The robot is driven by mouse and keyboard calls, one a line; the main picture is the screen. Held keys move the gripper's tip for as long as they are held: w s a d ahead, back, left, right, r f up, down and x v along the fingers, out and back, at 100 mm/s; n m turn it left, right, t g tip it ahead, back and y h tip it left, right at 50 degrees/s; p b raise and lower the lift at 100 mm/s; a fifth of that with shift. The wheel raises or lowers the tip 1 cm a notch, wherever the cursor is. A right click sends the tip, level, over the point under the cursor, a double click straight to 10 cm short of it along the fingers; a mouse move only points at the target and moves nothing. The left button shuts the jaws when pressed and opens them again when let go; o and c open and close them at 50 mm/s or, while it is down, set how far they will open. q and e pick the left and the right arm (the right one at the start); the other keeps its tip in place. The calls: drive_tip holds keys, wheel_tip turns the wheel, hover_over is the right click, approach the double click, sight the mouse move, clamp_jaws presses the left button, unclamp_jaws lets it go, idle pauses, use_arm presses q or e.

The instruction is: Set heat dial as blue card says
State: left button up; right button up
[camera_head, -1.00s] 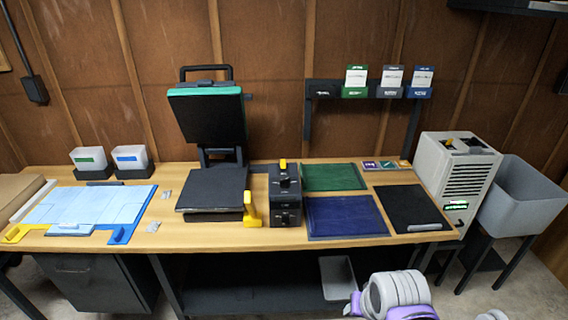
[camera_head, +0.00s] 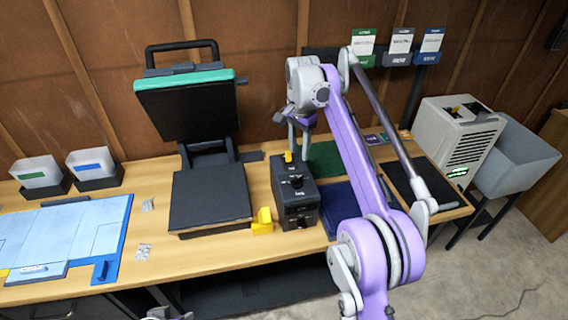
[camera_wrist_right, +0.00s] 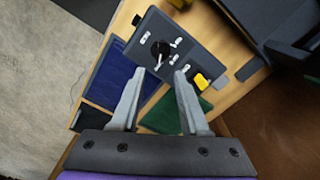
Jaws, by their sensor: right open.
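The dark control box (camera_head: 297,194) stands on the bench right of the press, with a yellow switch (camera_head: 288,157) at its back. A black dial (camera_wrist_right: 160,47) with a pale pointer shows on it in the right wrist view, among small white labels too small to read. The blue card (camera_head: 431,42) stands in the right end of the wall rack; its writing is not legible. My right gripper (camera_wrist_right: 160,74) is open and empty, above the box. The dial lies between and beyond its fingertips, apparently apart from them.
The open heat press (camera_head: 209,195) stands left of the box, with a yellow block (camera_head: 263,222) between. Green (camera_head: 325,158) and blue (camera_wrist_right: 122,86) mats lie to the right, partly behind my arm. Green (camera_head: 362,42) and grey (camera_head: 401,42) cards share the rack.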

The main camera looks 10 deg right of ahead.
drive_tip(key=b, duration=0.1)
hover_over(297, 178)
wheel_tip(297, 178, down, 5)
drive_tip(key=shift+s+d+r, duration=0.1)
drive_tip(key=shift+s+d, duration=0.05)
use_arm(q)
drive_tip(key=f, duration=0.1)
drive_tip(key=s+f+b, duration=0.1)
drive_tip(key=shift+s+f, duration=0.1)
drive_tip(key=shift+f, duration=0.25)
use_arm(e)
wheel_tip(297, 178, down, 6)
clamp_jaws()
